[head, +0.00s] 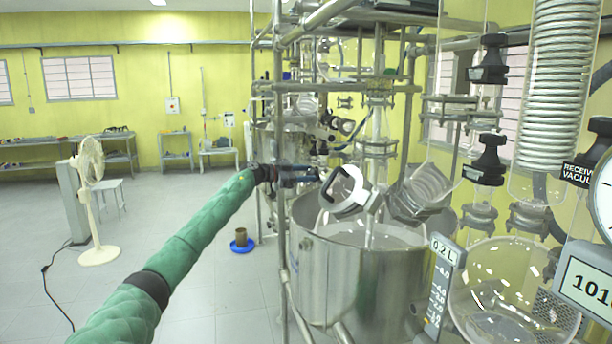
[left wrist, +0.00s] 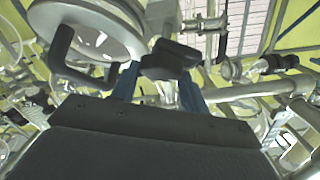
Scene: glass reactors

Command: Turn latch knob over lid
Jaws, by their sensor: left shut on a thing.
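The gripper is shut on this knob, though the contact is partly hidden. Beside it is a round pale lid (left wrist: 85,15) with a black U-shaped handle (left wrist: 72,58). In the head view the white lid (head: 368,199) and its dark handle (head: 332,183) show just right of the fingertips, tilted, above the vessel opening. My right gripper is not in view.
The large steel vessel (head: 335,275) stands below, inside a frame of metal pipes (head: 281,230). Glassware and a coiled condenser (head: 560,80) crowd the right. A fan (head: 92,200) and a blue dish with a brown pot (head: 242,245) stand on open floor at left.

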